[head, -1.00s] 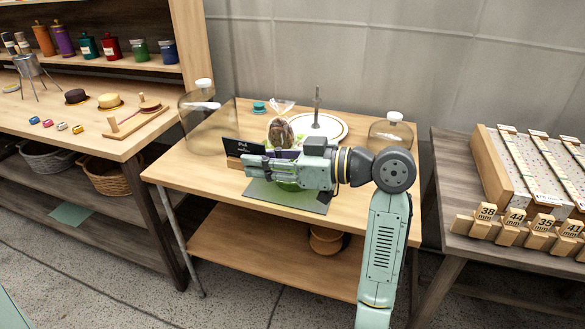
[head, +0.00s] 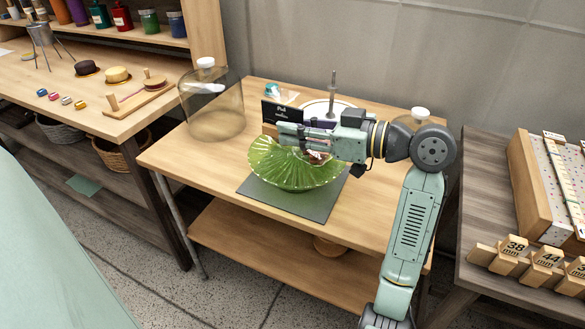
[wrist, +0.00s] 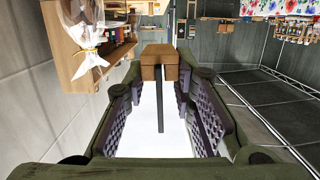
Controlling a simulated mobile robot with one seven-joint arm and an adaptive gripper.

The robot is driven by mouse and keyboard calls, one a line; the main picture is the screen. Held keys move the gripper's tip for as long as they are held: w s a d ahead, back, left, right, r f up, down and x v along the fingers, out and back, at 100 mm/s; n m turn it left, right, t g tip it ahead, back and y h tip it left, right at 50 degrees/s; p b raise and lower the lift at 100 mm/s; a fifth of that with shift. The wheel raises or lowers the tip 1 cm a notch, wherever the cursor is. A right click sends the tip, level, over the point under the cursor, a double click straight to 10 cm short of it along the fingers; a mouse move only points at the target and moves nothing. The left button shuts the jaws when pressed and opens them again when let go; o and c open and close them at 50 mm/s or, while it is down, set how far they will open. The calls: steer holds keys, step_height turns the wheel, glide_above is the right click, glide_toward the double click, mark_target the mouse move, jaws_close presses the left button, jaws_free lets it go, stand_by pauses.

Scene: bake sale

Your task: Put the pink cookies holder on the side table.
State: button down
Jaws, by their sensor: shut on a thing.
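A small black sign card (head: 284,112) with white lettering, of which I can read "Pink", is at my gripper. Its wooden base block (wrist: 158,62) sits between the finger pads in the wrist view, with the dark card seen edge-on. My gripper (head: 290,135) is shut on this holder and holds it above the middle wooden table (head: 182,150). A ribbed green glass dish (head: 285,172) is just below my gripper, over a dark grey mat (head: 260,192); it looks tilted. A grey wooden table (head: 488,190) stands at the right.
A glass dome (head: 215,110) and a white round plate (head: 345,103) are on the middle table. A clear bag (wrist: 88,35) is close by in the wrist view. Wooden number blocks (head: 515,248) and a long case (head: 545,190) occupy the right table.

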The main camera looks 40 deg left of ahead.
mark_target(296, 177)
steer(key=shift+s, duration=0.15)
step_height(296, 177, down, 9)
steer(key=shift+f+p, duration=0.2)
steer(key=shift+p, duration=0.45)
steer(key=shift+f, duration=0.1)
steer(key=shift+f+b, duration=0.4)
steer(key=shift+b, duration=0.05)
steer(key=c, duration=1.3)
jaws_free()
steer(key=shift+r, duration=0.1)
steer(key=shift+c, duration=0.2)
steer(key=shift+r+p, duration=0.15)
steer(key=shift+p, duration=0.2)
